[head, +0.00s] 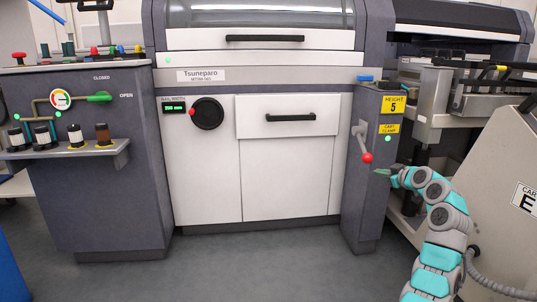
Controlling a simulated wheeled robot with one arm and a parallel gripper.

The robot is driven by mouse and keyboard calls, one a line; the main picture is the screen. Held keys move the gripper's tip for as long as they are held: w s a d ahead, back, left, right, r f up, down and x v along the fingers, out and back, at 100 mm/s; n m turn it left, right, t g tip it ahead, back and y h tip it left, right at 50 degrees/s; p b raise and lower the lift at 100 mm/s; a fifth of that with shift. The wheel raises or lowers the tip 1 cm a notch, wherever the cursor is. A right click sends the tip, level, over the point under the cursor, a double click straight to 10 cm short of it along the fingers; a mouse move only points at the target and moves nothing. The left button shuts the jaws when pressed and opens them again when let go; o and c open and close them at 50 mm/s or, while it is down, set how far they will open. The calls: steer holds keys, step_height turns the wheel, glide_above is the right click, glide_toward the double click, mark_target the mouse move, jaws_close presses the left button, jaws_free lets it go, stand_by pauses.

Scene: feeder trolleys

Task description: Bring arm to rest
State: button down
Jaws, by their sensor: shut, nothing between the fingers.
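My arm, in grey and teal segments, rises from the bottom right of the head view. It bends over to the left at its top. My gripper (382,172) is at the end of it, small and dark, shut and empty. It is just right of and a little below the red knob (367,158) of the cart clamp lever on the grey post. The lever hangs down. I cannot tell whether the gripper touches the knob; a small gap seems to show.
A white machine (205,150) with drawers and a black handwheel (208,113) stands ahead. A grey side cabinet (90,190) with a bottle shelf (70,152) is at left. A beige cart (500,190) marked E stands close on the right. The grey floor (270,265) in front is clear.

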step_height(320, 180, up, 6)
steer(key=w+a+m+y, duration=0.1)
steer(key=w+m, duration=0.1)
steer(key=m, duration=0.3)
steer(key=a+r+m+g+y, duration=0.1)
steer(key=a+r+g+y, duration=0.15)
steer(key=a, duration=0.95)
steer(key=s+a+f+g+y, duration=0.15)
steer(key=s+a+g, duration=0.55)
steer(key=s+a, duration=1.35)
steer(key=s+a+f+g+h, duration=0.2)
steer(key=s+a+f, duration=0.15)
steer(key=s, duration=0.65)
steer(key=s+a+f+g+h, duration=0.1)
steer(key=s+a+f+g, duration=0.2)
steer(key=s, duration=0.8)
steer(key=s+d+f+g+h, duration=0.1)
steer(key=s+d+f+h, duration=0.15)
steer(key=s, duration=0.55)
steer(key=s+d+f+h, duration=0.15)
steer(key=s+f, duration=0.25)
steer(key=s, duration=0.5)
steer(key=s+d+f+g+h, duration=0.1)
steer(key=s+d+f, duration=0.15)
steer(key=s, duration=0.55)
step_height(320, 180, up, 14)
steer(key=p, duration=1.5)
steer(key=shift+s+a, duration=0.15)
steer(key=shift+s, duration=0.15)
